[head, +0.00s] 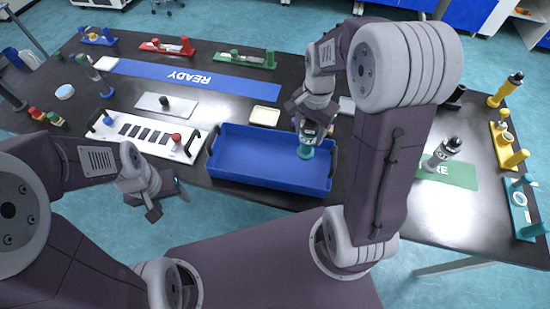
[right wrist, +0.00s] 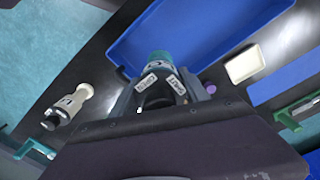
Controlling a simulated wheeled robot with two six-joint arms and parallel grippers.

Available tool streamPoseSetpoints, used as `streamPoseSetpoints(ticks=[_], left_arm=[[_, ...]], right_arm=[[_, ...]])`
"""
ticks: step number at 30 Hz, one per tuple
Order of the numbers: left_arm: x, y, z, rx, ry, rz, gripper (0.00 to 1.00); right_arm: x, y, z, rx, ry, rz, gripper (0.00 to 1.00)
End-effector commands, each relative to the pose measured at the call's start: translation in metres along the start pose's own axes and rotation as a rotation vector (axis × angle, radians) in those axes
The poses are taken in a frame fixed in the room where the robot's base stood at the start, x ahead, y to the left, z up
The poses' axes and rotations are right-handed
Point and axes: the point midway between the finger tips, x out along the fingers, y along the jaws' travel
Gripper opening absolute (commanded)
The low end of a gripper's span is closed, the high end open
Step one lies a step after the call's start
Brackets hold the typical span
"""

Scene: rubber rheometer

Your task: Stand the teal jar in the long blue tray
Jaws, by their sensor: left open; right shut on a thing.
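The long blue tray (head: 262,170) lies near the front edge of the table, and it also shows in the right wrist view (right wrist: 205,30). The teal jar (head: 306,151) is upright at the tray's right end, with its teal end low; this end also shows in the right wrist view (right wrist: 159,57). My right gripper (head: 310,134) is shut on the jar from above and hides much of it. I cannot tell whether the jar touches the tray floor. My left gripper (head: 165,196) is open and empty, in front of the table edge, left of the tray.
A white slotted rack (head: 148,134) with blue and red knobs stands left of the tray. A cream dish (head: 265,116) lies behind it. A black-topped bottle (head: 443,153) stands on a green mat (head: 461,175) at the right. The rest of the tray looks empty.

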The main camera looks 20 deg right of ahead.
Motion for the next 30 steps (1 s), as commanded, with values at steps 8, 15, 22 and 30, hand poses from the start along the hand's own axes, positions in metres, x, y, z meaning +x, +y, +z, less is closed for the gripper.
streamPoseSetpoints(ticks=[8,15,22,30], left_arm=[[0.005,0.0,0.0,0.0,0.0,0.0,0.59],[0.007,0.0,0.001,0.0,0.0,0.0,0.59],[0.007,0.0,0.001,0.0,0.0,0.0,0.59],[0.01,0.0,0.001,0.0,0.0,0.0,0.59]], right_arm=[[0.055,0.001,0.001,-0.003,-0.003,0.004,0.06],[0.077,0.001,0.002,-0.004,-0.004,0.005,0.06],[0.095,0.001,0.001,-0.004,-0.001,0.001,0.06],[0.099,0.0,0.001,-0.004,-0.001,0.001,0.06]])
